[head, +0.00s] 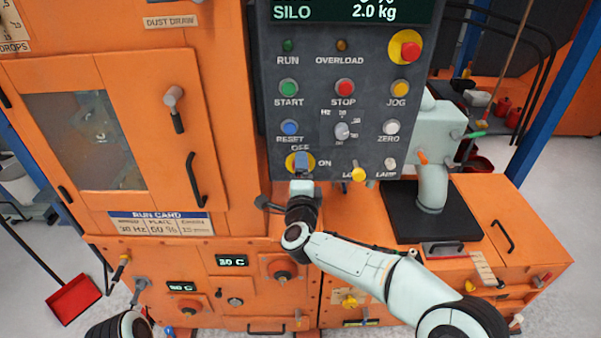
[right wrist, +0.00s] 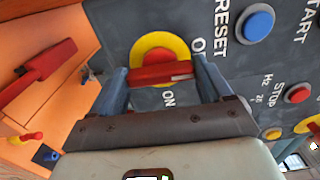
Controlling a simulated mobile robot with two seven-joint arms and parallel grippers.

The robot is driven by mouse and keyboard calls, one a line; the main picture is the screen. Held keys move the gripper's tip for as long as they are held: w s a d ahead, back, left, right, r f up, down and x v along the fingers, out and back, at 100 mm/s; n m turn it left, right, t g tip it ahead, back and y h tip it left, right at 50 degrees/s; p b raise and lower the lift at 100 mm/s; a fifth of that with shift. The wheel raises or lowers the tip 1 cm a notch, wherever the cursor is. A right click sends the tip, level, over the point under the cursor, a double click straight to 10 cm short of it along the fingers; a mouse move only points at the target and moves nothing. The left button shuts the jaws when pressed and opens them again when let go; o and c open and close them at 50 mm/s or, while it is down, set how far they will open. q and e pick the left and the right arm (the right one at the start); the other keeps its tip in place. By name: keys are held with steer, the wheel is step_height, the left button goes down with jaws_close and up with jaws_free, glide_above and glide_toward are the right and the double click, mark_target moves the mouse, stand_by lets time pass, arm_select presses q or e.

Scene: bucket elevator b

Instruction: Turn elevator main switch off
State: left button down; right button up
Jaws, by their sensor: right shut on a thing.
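The main switch is a red handle on a round yellow plate (head: 290,163) low on the dark grey control panel, with OFF above and ON to its right. The handle (right wrist: 160,73) shows best in the right wrist view. It lies across that view with one end toward the partly hidden OFF label; ON sits to its side. My right gripper (head: 302,163) is at the switch, its two blue-grey fingers (right wrist: 160,84) closed on the handle's ends. In the head view the gripper hides most of the handle. My left gripper is not in view.
The panel (head: 315,112) has a blue RESET button (head: 289,128), a red STOP button (head: 345,87) and a frequency knob (head: 342,132) above the switch. Small levers (head: 358,172) stick out to its right. An orange cabinet (head: 215,60) with a black handle (head: 195,180) stands left.

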steer(key=shift+n, duration=0.3)
steer(key=o, duration=1)
steer(key=shift+s, duration=0.15)
steer(key=s+b, duration=0.1)
steer(key=s, duration=1.2)
steer(key=shift+s+b, duration=0.1)
steer(key=shift+b, duration=0.3)
